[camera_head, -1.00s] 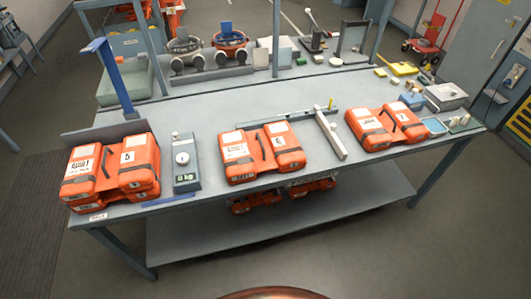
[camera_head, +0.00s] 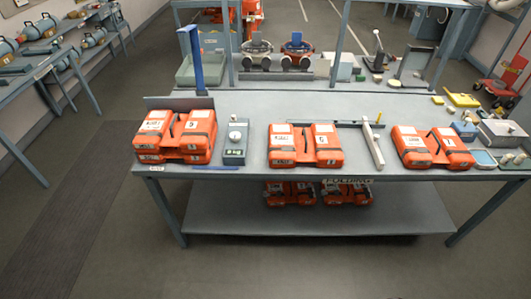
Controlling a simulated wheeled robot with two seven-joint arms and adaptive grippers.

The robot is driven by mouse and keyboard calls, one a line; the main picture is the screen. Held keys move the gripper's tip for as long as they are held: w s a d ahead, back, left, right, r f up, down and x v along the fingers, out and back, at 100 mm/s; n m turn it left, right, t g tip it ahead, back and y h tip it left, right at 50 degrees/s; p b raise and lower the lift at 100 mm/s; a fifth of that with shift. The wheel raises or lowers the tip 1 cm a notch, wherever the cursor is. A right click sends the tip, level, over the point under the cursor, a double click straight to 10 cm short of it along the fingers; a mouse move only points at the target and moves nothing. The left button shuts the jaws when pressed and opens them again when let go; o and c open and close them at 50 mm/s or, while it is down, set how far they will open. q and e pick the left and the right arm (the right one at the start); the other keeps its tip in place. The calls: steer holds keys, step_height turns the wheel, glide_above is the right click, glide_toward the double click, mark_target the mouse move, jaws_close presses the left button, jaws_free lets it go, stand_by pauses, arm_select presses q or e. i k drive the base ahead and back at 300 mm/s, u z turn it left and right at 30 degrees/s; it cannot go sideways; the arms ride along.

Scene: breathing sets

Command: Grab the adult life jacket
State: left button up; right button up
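The left jacket (camera_head: 176,136) sits at the bench's left end, the middle jacket (camera_head: 305,146) near the centre and the right jacket (camera_head: 432,147) towards the right end. They carry white labels and dark straps. The lettering is too small to tell which one is the adult jacket. Two more orange bundles, a left one (camera_head: 289,194) and a right one (camera_head: 346,192), lie on the lower shelf, partly hidden under the top. Neither gripper is in view.
A grey scale (camera_head: 235,141) stands between the left and middle jackets. A T-shaped measuring bar (camera_head: 373,143) lies between the middle and right ones. A blue post (camera_head: 196,62) rises at the back left. The floor (camera_head: 300,268) in front of the bench is clear.

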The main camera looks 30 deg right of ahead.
mark_target(320, 144)
steer(key=u, duration=0.3)
steer(key=i, duration=1.25)
steer(key=z, duration=0.65)
